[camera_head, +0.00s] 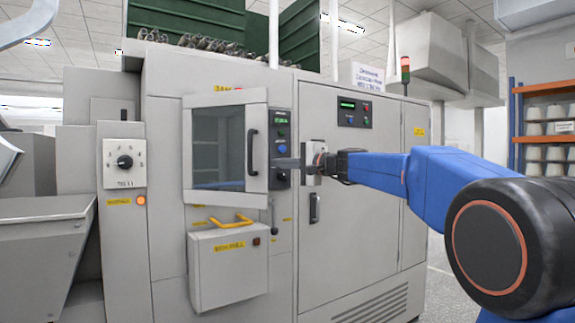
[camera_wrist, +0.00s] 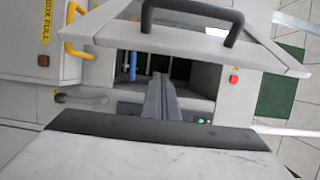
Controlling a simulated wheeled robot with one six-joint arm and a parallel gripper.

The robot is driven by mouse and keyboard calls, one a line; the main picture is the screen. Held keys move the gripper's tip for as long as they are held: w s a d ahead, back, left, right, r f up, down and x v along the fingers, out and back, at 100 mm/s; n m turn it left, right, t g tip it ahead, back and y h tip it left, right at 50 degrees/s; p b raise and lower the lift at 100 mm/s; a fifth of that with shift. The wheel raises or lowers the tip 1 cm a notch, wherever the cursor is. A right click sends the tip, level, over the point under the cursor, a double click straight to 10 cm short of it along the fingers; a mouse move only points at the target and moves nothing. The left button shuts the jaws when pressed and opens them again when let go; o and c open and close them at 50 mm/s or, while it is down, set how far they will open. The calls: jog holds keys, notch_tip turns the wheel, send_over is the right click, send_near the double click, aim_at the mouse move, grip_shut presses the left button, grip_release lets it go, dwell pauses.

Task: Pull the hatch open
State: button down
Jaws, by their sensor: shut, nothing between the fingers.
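The hatch (camera_head: 187,150) is a light grey framed door with a window and a black upright bar handle (camera_head: 251,153). It appears to stand partly open. In the wrist view the hatch frame (camera_wrist: 265,55) tilts away from the machine, with the handle (camera_wrist: 235,30) at the top edge. A dark opening with a blue rod (camera_wrist: 132,66) shows behind it. My gripper (camera_head: 279,163) is shut and empty, to the right of the handle and apart from it, by the hatch's free edge. In the wrist view my fingers (camera_wrist: 161,80) point towards the opening.
A dark control panel (camera_head: 281,122) is right beside the hatch's free edge. Below the hatch is a grey box (camera_head: 225,275) with a yellow handle (camera_head: 231,221). A tall cabinet door (camera_head: 350,230) lies to the right. Open floor (camera_head: 438,265) shows at the far right.

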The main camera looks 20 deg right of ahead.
jog(key=shift+s+a, duration=0.4)
jog(key=shift+s, duration=0.2)
jog(key=shift+s+a, duration=0.35)
jog(key=shift+s, duration=0.25)
jog(key=shift+s+a+r, duration=0.1)
jog(key=shift+s, duration=0.05)
